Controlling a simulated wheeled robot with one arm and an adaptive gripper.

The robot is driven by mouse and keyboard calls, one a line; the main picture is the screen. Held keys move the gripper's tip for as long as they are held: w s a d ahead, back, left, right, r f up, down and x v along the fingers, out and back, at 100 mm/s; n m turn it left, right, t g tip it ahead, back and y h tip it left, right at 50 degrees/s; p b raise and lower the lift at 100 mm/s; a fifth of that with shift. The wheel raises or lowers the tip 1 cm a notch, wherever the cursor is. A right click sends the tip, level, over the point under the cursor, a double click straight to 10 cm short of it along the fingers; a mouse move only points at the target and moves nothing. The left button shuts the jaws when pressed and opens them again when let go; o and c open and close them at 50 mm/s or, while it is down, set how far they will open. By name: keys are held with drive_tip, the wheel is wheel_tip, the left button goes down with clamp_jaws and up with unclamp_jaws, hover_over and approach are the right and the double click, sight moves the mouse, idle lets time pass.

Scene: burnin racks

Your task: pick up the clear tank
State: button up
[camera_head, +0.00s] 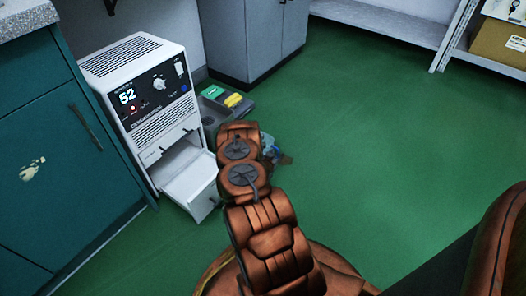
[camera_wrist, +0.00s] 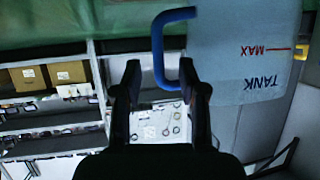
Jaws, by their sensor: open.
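The clear tank (camera_wrist: 235,65) shows at the upper right of the wrist view as a pale translucent wall marked "TANK" and "MAX", upside down in the picture. Its blue handle (camera_wrist: 157,45) is a bent bar on its left side. My gripper (camera_wrist: 160,72) is open, with the handle's bar showing between its two dark fingertips. I cannot tell whether either finger touches it. A yellow part (camera_wrist: 301,51) sits at the tank's right edge. In the head view my arm hides most of the gripper and tank.
A white dehumidifier (camera_head: 140,60) reading 52 stands at left, its lower front (camera_head: 191,183) open outward. A grey tray (camera_head: 213,112) with green and yellow items lies beside it. Teal cabinet (camera_head: 60,145) at left; shelves (camera_head: 385,22) at back. Green floor (camera_head: 400,130) is clear at right.

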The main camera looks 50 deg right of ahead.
sight(278, 151)
drive_tip(key=shift+b+x, duration=0.45)
drive_tip(key=shift+x, duration=1.1)
drive_tip(key=shift+c, duration=0.4)
clamp_jaws()
